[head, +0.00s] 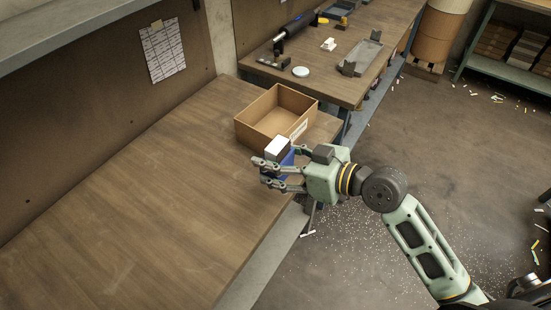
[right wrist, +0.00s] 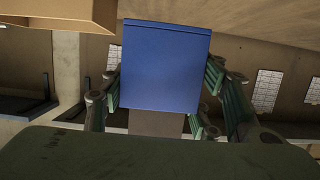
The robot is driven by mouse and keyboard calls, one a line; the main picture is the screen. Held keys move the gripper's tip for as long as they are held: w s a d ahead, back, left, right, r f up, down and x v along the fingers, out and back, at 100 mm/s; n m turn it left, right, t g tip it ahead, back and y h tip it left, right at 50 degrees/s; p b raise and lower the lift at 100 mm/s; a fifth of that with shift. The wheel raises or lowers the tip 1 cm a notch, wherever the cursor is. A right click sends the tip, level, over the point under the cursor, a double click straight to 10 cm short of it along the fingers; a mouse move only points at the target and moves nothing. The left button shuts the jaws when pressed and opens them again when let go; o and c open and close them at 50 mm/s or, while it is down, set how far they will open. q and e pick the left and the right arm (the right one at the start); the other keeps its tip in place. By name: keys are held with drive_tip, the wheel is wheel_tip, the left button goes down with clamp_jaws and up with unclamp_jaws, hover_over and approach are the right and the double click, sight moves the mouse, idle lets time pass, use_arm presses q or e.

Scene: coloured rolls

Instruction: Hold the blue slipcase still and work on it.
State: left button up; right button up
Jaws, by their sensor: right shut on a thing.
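The blue slipcase shows between my right gripper's fingers in the head view (head: 283,159), with a white block-like top facing up. In the right wrist view the blue slipcase (right wrist: 165,65) fills the middle as a flat blue face, with fingers on both sides of it. My right gripper (head: 272,173) is shut on the slipcase near the front edge of the wooden table (head: 120,220), just in front of the cardboard box. Whether the slipcase touches the table is hard to tell. My left gripper is not in view.
An open, empty-looking cardboard box (head: 250,132) stands behind the slipcase. A second bench (head: 330,82) further back holds a grey tray (head: 362,56), a dark cylindrical tool (head: 295,30) and small parts. The left part of the near table is clear.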

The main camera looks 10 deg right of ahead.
drive_tip(key=shift+w+a+f+b, duration=0.85)
drive_tip(key=shift+w+a+f, duration=0.15)
drive_tip(key=shift+a+f, duration=0.7)
drive_tip(key=shift+w+a+f+b, duration=0.85)
drive_tip(key=shift+w+a+f, duration=0.2)
drive_tip(key=shift+a+f, duration=0.55)
drive_tip(key=shift+w+a+f+b, duration=0.85)
drive_tip(key=shift+w+a+f, duration=0.15)
drive_tip(key=shift+a+f, duration=0.7)
drive_tip(key=shift+f, duration=0.55)
drive_tip(key=shift+s, duration=0.1)
drive_tip(key=o, duration=0.6)
drive_tip(key=c, duration=0.8)
drive_tip(key=shift+s+f+b, duration=0.1)
drive_tip(key=shift+f+b, duration=0.25)
